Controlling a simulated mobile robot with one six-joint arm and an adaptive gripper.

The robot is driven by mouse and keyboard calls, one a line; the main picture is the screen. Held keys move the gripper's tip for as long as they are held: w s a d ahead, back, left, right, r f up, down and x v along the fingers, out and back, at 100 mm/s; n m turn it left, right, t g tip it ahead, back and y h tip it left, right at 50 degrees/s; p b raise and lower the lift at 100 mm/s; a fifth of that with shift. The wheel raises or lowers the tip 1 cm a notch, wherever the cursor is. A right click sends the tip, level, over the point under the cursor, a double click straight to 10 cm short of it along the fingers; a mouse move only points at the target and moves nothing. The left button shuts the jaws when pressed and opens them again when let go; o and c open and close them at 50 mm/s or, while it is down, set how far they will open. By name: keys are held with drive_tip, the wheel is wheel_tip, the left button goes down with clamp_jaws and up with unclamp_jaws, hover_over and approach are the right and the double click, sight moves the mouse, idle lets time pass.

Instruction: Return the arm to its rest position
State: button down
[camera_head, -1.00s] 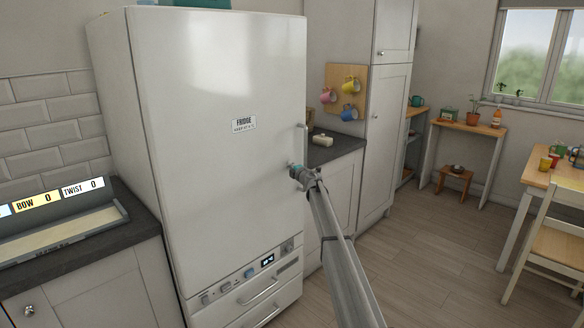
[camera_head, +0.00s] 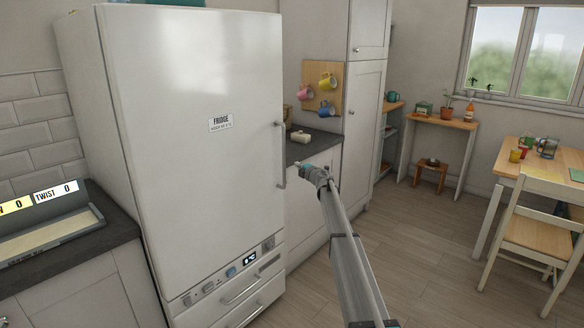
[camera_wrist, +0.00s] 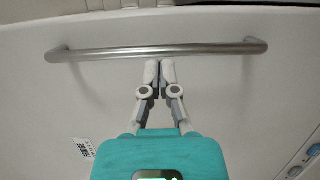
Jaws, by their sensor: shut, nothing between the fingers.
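My arm (camera_head: 352,262) reaches up from the bottom of the head view, with my gripper (camera_head: 303,168) at its far end just right of the fridge handle (camera_head: 281,155). In the wrist view my gripper (camera_wrist: 159,66) has its two fingertips together with nothing between them. The metal fridge handle (camera_wrist: 205,48) runs across just beyond the fingertips there. I see no grip on the handle. The white fridge (camera_head: 200,90) stands with its door closed, bearing a FRIDGE label (camera_head: 220,123).
A dark counter (camera_head: 312,150) with a small white dish (camera_head: 300,137) lies right of the fridge. A wooden table (camera_head: 530,172) and chair (camera_head: 535,235) stand at the right. The wooden floor (camera_head: 430,250) between is clear. Another counter (camera_head: 110,220) is at the left.

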drive_tip(key=shift+d, duration=0.1)
idle(0.3)
drive_tip(key=s+d+m+g+h+p, duration=0.1)
drive_tip(key=s+d+m+h+p, duration=0.1)
drive_tip(key=s+d+m+h, duration=0.5)
drive_tip(key=s+d+m+g+h+p, duration=0.15)
drive_tip(key=s+m, duration=0.35)
drive_tip(key=s, duration=0.6)
drive_tip(key=s+d+m+h+p, duration=0.3)
drive_tip(key=s+d+m+h, duration=0.25)
drive_tip(key=s, duration=0.35)
drive_tip(key=s+a+f+m+g+y+p, duration=0.1)
drive_tip(key=s+a+f+m+g, duration=0.1)
drive_tip(key=s, duration=1.1)
drive_tip(key=s+a+f+m+g+y+p, duration=0.2)
drive_tip(key=s+g, duration=0.5)
drive_tip(key=s, duration=0.7)
drive_tip(key=s+a+f+m+g+y+p, duration=0.2)
drive_tip(key=s+a+f+g, duration=0.1)
drive_tip(key=s, duration=1.1)
drive_tip(key=shift+s+a+g, duration=0.2)
drive_tip(key=shift+a+g, duration=0.45)
drive_tip(key=shift+a, duration=0.15)
drive_tip(key=shift+d+f, duration=0.1)
drive_tip(key=shift+d, duration=0.05)
